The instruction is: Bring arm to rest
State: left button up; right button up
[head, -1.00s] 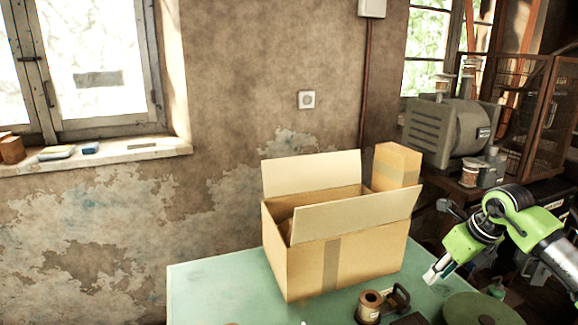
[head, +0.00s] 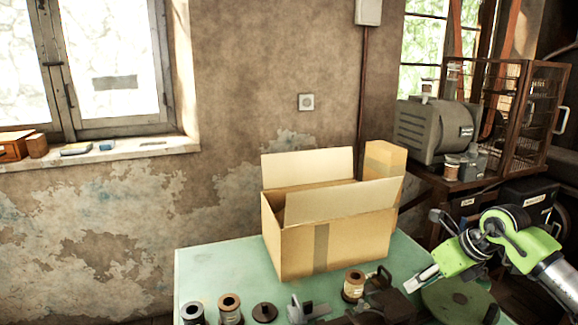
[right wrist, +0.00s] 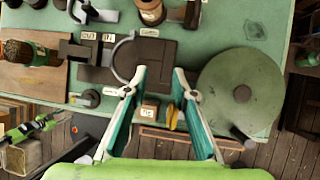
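My right gripper (head: 412,287) is over the right front part of the green table (head: 215,262), between the dark metal fixture and the round green disc. In the right wrist view its two fingers (right wrist: 159,78) stand apart with nothing held between them. A dark fixture with a curved handle (right wrist: 122,58) lies beyond the left finger, and the round disc (right wrist: 240,92) is to the right. My left gripper does not show in the head view. A green and grey part, seemingly my left gripper (right wrist: 40,127), shows small at the left edge of the right wrist view; its fingers are unclear.
An open cardboard box (head: 345,245) stands on the table. Several spools, one copper-coloured (head: 353,285), and metal parts line the front edge. A motor (head: 433,130) and a wire cage (head: 515,110) stand at the right.

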jog(key=a+y, duration=0.5)
jog(key=a, duration=0.8)
jog(key=s+a+r+m+t+y, duration=0.4)
jog(key=a+r+m+t+y, duration=0.35)
jog(key=a+r, duration=0.45)
jog(key=d+f+m+t+h, duration=0.4)
jog(key=d+m+t+h, duration=0.55)
jog(key=m, duration=0.85)
jog(key=s+d+f+m+g+h, duration=0.4)
jog(key=f, duration=0.3)
jog(key=s+d+f+m+g+h, duration=0.3)
jog(key=s+f+m+h, duration=0.1)
jog(key=f, duration=0.3)
jog(key=s+a+f+m+g+y, duration=0.1)
jog(key=s+f+m+g, duration=0.1)
jog(key=s+f+g, duration=0.45)
jog(key=s+f+m+g, duration=0.1)
jog(key=s+f, duration=0.3)
jog(key=s, duration=0.6)
jog(key=s+a+f+m+g+y, duration=0.1)
jog(key=s+f+m+g, duration=0.1)
jog(key=s+f+g, duration=0.45)
jog(key=s+f+t, duration=0.1)
jog(key=s+f, duration=0.2)
jog(key=f, duration=2.1)
jog(key=s+d+f+g, duration=0.1)
jog(key=s+d+f, duration=0.2)
jog(key=s+f, duration=1.4)
jog(key=shift+s, duration=0.5)
